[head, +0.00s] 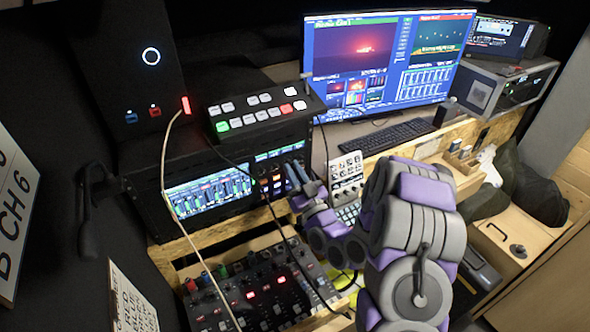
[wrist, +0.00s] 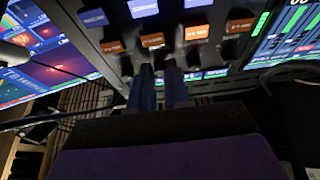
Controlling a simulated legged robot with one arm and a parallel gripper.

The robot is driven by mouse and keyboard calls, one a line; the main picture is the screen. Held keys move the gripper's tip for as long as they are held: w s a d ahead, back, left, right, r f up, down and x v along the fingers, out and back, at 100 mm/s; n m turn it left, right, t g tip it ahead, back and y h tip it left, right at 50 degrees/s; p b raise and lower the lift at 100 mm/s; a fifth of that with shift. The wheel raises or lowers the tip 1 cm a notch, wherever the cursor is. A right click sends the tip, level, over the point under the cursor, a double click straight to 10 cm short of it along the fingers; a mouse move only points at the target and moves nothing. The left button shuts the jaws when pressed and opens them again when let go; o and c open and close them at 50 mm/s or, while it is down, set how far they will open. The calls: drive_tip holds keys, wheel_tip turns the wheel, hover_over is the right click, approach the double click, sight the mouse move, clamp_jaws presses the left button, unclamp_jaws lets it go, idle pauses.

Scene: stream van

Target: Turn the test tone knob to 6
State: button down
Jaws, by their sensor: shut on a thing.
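My gripper (head: 292,172) reaches this panel from the right. In the wrist view, my gripper's two blue fingers (wrist: 160,80) are closed around a small dark knob (wrist: 159,60) below an orange label (wrist: 152,41). The fingers hide much of the knob, so its pointer and setting cannot be read. Other orange labels (wrist: 197,32) lie beside it, their text too small to read surely. I cannot tell which label says test tone.
A switcher with lit buttons (head: 262,112) stands on top of the rack. A mixer (head: 255,290) lies below, with cables (head: 172,200) hanging in front. A monitor (head: 385,60) stands behind.

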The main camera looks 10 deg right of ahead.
drive_tip(key=shift+r+m+h+p, duration=0.15)
drive_tip(key=shift+m+h+p, duration=0.4)
drive_tip(key=shift+m, duration=0.65)
drive_tip(key=shift+t, duration=0.3)
drive_tip(key=c, duration=1.4)
unclamp_jaws()
drive_tip(key=shift+h, duration=0.25)
drive_tip(key=shift+s+f+p, duration=0.25)
drive_tip(key=shift+p, duration=0.4)
drive_tip(key=p+v, duration=0.2)
drive_tip(key=shift+s+d+r+p, duration=0.15)
drive_tip(key=shift+p, duration=0.2)
drive_tip(key=p+v, duration=0.2)
drive_tip(key=v, duration=1.2)
drive_tip(key=shift+s+d+p, duration=0.1)
drive_tip(key=shift+s+p, duration=0.05)
drive_tip(key=shift+p, duration=0.15)
